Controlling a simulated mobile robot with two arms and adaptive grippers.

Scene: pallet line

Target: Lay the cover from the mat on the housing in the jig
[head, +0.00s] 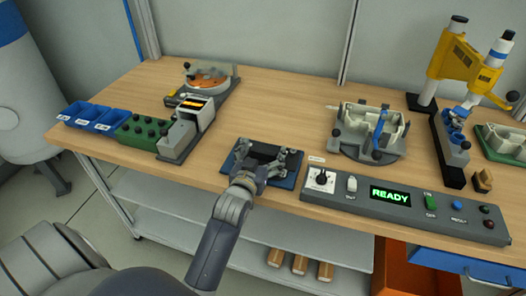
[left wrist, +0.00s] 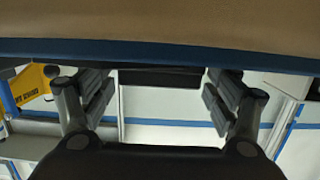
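The dark cover (head: 264,152) lies on the blue mat (head: 288,182) near the front edge of the table. My left gripper (head: 266,161) is over the mat, its fingers spread to either side of the cover. In the left wrist view the dark cover (left wrist: 160,78) shows between the open fingers, with a gap on both sides. The mat's blue edge (left wrist: 160,52) runs across above it. The pale grey housing (head: 362,118) sits in the round grey jig (head: 372,155), back and right of the mat. A blue part stands at the housing. My right gripper is not in view.
A control box (head: 405,208) with a READY display lies along the front edge, right of the mat. A yellow press (head: 458,60) stands at the far right. Blue bins (head: 95,117) and a grey device (head: 180,135) are left. Bare tabletop lies behind the mat.

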